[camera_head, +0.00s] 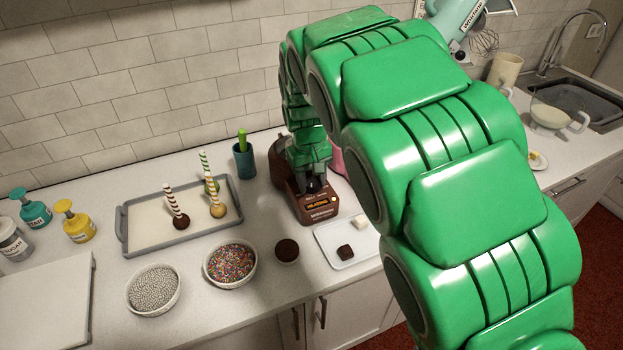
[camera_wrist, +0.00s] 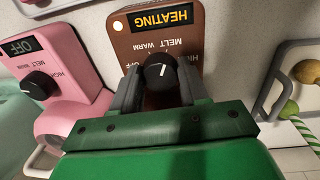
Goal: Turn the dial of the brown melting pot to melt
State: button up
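The brown melting pot (camera_head: 318,208) stands on the counter in the middle of the head view, partly hidden by my arm. In the wrist view its brown front (camera_wrist: 127,48) carries a lit display reading HEATING and a glowing lamp. Its black dial (camera_wrist: 160,70) sits between the fingers of my gripper (camera_wrist: 159,90). The fingers flank the dial closely on both sides and appear shut on it. The dial's white mark points up in the wrist view, tilted slightly right, toward the MELT and WARM lettering. The fingers hide part of the lettering.
A pink melting pot (camera_wrist: 72,62) with an OFF display stands close beside the brown one. A grey tray (camera_head: 120,235) with striped cake pops is to the left. A white tray (camera_head: 340,262), a sprinkle bowl (camera_head: 229,284) and a small chocolate-filled cup (camera_head: 287,262) are in front.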

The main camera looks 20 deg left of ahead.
aim_at(310, 184)
jog(key=o, duration=0.4)
jog(key=shift+r, duration=0.15)
jog(key=shift+s+a+r, duration=0.1)
jog(key=shift+r, duration=1.8)
jog(key=shift+s+a+r, duration=0.1)
jog(key=shift+r, duration=1.75)
